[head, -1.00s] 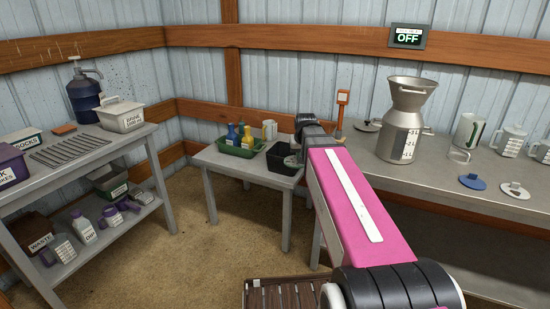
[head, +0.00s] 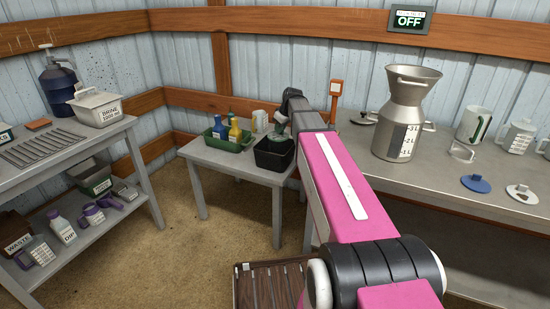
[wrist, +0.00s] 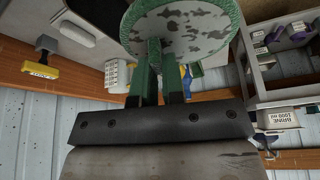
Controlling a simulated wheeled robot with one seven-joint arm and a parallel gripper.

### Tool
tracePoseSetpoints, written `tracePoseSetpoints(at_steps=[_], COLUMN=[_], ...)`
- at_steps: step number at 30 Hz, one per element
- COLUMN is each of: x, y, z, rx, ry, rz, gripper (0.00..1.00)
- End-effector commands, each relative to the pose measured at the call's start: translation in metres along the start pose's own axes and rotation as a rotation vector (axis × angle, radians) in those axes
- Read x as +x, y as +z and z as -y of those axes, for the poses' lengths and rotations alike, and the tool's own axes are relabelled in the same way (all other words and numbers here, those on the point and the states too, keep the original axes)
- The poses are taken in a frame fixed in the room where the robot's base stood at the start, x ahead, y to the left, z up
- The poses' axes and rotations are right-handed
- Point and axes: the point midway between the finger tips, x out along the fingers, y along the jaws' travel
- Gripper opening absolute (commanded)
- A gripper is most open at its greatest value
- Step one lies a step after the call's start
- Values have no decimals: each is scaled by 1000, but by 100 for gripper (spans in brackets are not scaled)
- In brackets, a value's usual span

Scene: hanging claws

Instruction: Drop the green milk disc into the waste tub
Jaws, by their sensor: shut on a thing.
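The green milk disc (wrist: 180,28) fills the top middle of the wrist view, its face speckled grey and white with a green rim. My gripper (wrist: 152,78) is shut on the disc's green stem. In the head view my gripper (head: 279,122) and the disc (head: 260,122) are over or close to the black tub on the small table; the exact height is unclear. A brown tub (head: 14,226) with a label reading WASTE stands on the lower shelf at the far left, partly cut off by the picture edge.
The small table (head: 215,158) bears a black tub (head: 273,162) and a green tray (head: 228,146) with bottles. A metal milk can (head: 401,125), mugs and a blue disc (head: 476,183) stand on the right bench. Open floor lies between the left rack and small table.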

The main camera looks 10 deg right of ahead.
Motion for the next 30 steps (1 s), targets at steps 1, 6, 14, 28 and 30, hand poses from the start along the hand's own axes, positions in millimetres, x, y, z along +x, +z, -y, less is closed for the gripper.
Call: tracePoseSetpoints(at_steps=[1,6,14,28,30], x=[6,13,18,56,62], y=[-11,-25,-29,-13,-11], z=[-12,-28,-34,-33,-33], rx=[-49,-189,-263,-262,-262], ry=[-21,-79,-108,-108,-108], rz=[0,0,1,2,2], gripper=[0,0,0,0,0])
